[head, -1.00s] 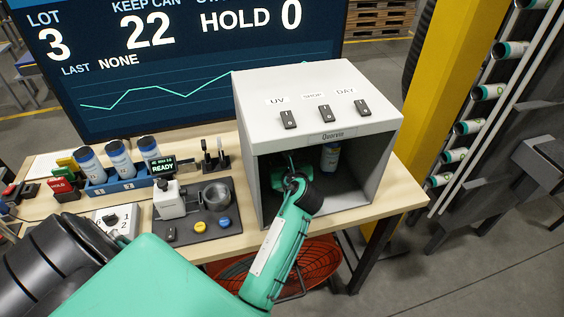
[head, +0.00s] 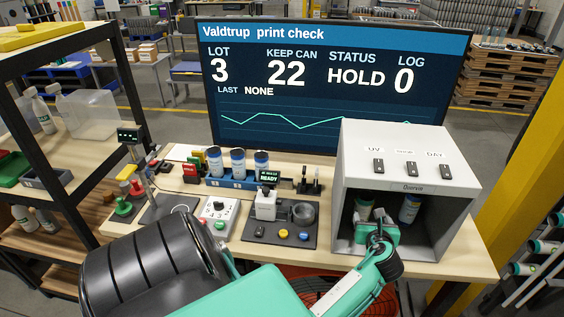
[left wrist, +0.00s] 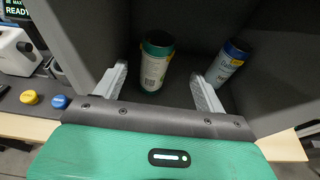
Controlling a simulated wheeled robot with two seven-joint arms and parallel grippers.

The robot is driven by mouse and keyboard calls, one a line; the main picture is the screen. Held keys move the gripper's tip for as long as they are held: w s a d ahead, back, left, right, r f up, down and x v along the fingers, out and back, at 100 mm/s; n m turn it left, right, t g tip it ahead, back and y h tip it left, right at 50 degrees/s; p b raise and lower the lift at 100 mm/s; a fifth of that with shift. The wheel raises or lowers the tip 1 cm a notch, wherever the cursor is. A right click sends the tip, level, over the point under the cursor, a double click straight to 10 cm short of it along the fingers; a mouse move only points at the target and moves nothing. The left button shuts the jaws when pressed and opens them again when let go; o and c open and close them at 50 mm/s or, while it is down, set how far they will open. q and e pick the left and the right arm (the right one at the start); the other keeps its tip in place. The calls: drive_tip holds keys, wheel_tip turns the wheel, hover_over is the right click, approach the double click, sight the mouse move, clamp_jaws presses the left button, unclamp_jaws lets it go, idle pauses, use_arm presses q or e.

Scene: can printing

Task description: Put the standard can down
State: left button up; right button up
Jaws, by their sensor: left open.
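A white can with a green rim and label (left wrist: 156,65) stands inside the grey booth (head: 461,190), between the two fingers of my left gripper (left wrist: 159,82). The fingers are spread with a gap on each side of it. In the head view this can (head: 364,207) shows partly behind my left gripper (head: 378,228), which reaches in through the booth's open front. A blue and white can (head: 410,208) stands to its right in the booth; it also shows in the left wrist view (left wrist: 232,62), outside the right finger. My right gripper is not in view.
Left of the booth are a dark device plate (head: 290,238) with yellow and blue buttons, a dial box (head: 219,215) and a blue rack (head: 229,182) holding several cans. The booth's side walls are close around my left gripper. A screen (head: 330,85) stands behind.

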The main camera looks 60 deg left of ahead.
use_arm(q)
drive_tip(key=s+d+f+n+t+h, duration=0.1)
drive_tip(key=d+f+n+t+h, duration=0.1)
drive_tip(key=d+f+n+h, duration=0.25)
drive_tip(key=d+f+n+t+h, duration=0.2)
drive_tip(key=d+n+h, duration=0.1)
drive_tip(key=d+n, duration=0.3)
drive_tip(key=s+d+f+n+g+h, duration=0.15)
drive_tip(key=s+f, duration=0.25)
drive_tip(key=f, duration=0.7)
drive_tip(key=s+d+f+n+g+h, duration=0.1)
drive_tip(key=s+d+f+n+g, duration=0.3)
drive_tip(key=f, duration=0.7)
drive_tip(key=s+f+n+g+h, duration=0.1)
drive_tip(key=s+f+n+g, duration=0.15)
drive_tip(key=s+f, duration=1.45)
drive_tip(key=s+a+f+n+g, duration=0.1)
drive_tip(key=s+f, duration=0.2)
drive_tip(key=s, duration=0.5)
drive_tip(key=s+a+f+n+g, duration=0.1)
drive_tip(key=s+f, duration=0.3)
drive_tip(key=s, duration=0.5)
drive_tip(key=s+a+f+n+g, duration=0.2)
drive_tip(key=s+f+n, duration=0.1)
drive_tip(key=s, duration=0.6)
drive_tip(key=shift+s+f+g, duration=0.15)
drive_tip(key=shift+f+g, duration=0.15)
drive_tip(key=shift+f, duration=0.3)
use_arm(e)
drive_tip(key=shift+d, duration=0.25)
